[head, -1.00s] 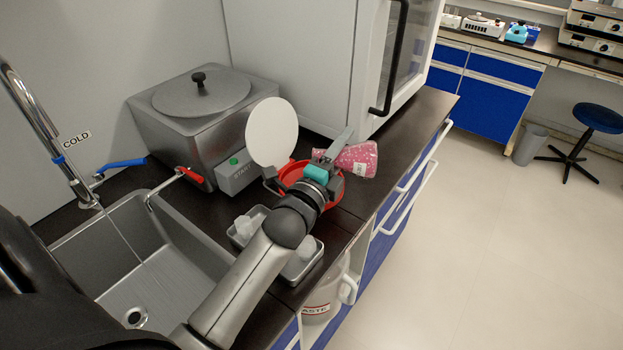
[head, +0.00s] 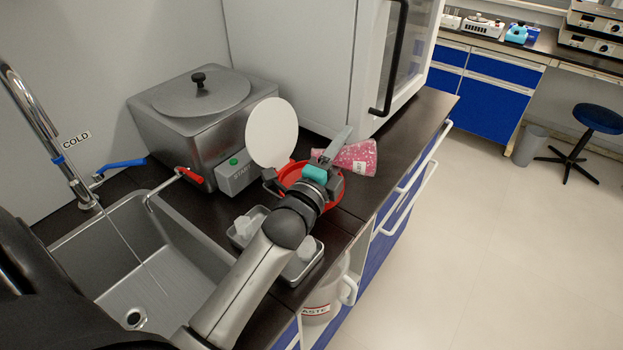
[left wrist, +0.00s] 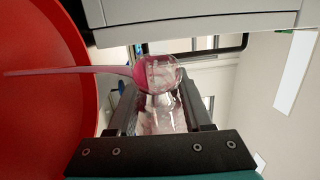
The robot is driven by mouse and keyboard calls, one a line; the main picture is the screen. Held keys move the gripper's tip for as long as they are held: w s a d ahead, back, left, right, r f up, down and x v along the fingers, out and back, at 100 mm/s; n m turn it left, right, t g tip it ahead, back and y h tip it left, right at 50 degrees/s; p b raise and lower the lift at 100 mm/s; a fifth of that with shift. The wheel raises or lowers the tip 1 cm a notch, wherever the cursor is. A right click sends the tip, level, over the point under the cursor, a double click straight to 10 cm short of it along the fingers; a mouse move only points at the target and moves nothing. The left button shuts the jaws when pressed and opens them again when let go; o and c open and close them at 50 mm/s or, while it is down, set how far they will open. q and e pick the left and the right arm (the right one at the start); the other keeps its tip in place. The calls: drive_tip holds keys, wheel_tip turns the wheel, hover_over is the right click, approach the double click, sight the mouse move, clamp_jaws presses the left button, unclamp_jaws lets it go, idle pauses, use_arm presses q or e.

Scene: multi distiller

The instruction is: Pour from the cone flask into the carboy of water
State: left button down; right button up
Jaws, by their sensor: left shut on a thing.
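My left gripper (head: 328,165) is shut on the cone flask (head: 358,157), a clear flask with pink contents and a small white label. The flask is tipped on its side beside and above a round red vessel (head: 336,195). In the left wrist view the flask (left wrist: 158,112) sits between the fingers (left wrist: 160,115), and a thin pink stream (left wrist: 70,71) runs from its mouth toward the red vessel (left wrist: 35,95). A white container marked "ASTE" (head: 318,300) shows below the counter edge; I cannot tell whether it is the carboy. My right gripper is not in view.
A white disc (head: 271,132) stands upright by the red vessel. A grey metal tray (head: 290,272) lies near my arm. A steel bath (head: 200,105), a sink (head: 150,260) with running water and a white cabinet (head: 300,60) stand around.

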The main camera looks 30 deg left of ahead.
use_arm(q)
drive_tip(key=shift+s+a+r+n+t, duration=0.15)
drive_tip(key=shift+r+n, duration=0.1)
drive_tip(key=shift+n, duration=0.2)
drive_tip(key=shift+w+a+r+n+t, duration=0.1)
drive_tip(key=shift+r+n+t, duration=0.1)
drive_tip(key=shift+n, duration=0.25)
idle(1.7)
drive_tip(key=shift+s+r+n+b, duration=0.1)
drive_tip(key=shift+r+n+b, duration=0.05)
drive_tip(key=shift+n+b, duration=0.3)
idle(1.9)
